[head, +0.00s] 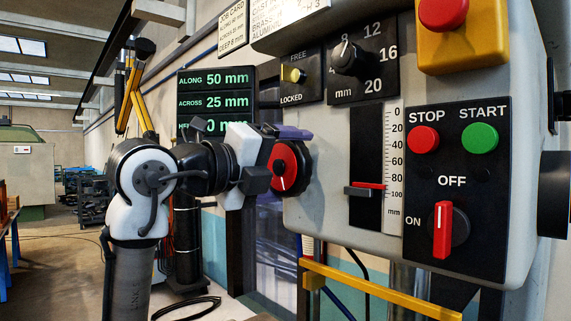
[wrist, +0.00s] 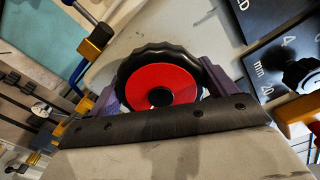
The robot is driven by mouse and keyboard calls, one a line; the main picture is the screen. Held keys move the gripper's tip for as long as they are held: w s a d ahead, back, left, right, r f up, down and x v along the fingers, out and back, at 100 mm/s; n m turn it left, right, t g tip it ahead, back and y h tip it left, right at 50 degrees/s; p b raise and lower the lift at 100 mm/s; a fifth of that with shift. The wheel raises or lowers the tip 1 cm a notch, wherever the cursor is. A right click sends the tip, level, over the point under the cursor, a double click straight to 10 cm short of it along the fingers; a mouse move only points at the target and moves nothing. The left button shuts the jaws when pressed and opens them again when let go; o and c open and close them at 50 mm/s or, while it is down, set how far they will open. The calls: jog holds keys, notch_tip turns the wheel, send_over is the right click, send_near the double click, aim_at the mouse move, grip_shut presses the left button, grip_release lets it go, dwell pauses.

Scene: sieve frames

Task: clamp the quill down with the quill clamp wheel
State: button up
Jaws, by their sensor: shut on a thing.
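The quill clamp wheel (head: 289,168) is a black knobbed wheel with a red face and a dark hub, on the left side of the grey drill head. In the wrist view the wheel (wrist: 172,77) sits between my gripper's two purple fingers (wrist: 160,88), one on each side of its rim. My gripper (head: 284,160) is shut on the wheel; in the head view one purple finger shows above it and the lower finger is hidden. The red quill pointer (head: 368,186) stands between 80 and 100 on the depth scale (head: 394,160).
A FREE/LOCKED lever (head: 293,74) and a black dial (head: 345,58) sit above the wheel. STOP (head: 424,140), START (head: 480,138) and a red OFF/ON switch (head: 442,228) are at right. A green readout (head: 216,100) hangs behind my arm. A yellow bar (head: 380,288) runs below.

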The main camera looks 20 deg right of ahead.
jog(key=shift+m, duration=1.6)
jog(key=shift+s, duration=0.1)
jog(key=o, duration=0.8)
jog(key=shift+o, duration=0.2)
jog(key=b+v, duration=0.4)
jog(key=v, duration=0.9)
jog(key=shift+a, duration=0.35)
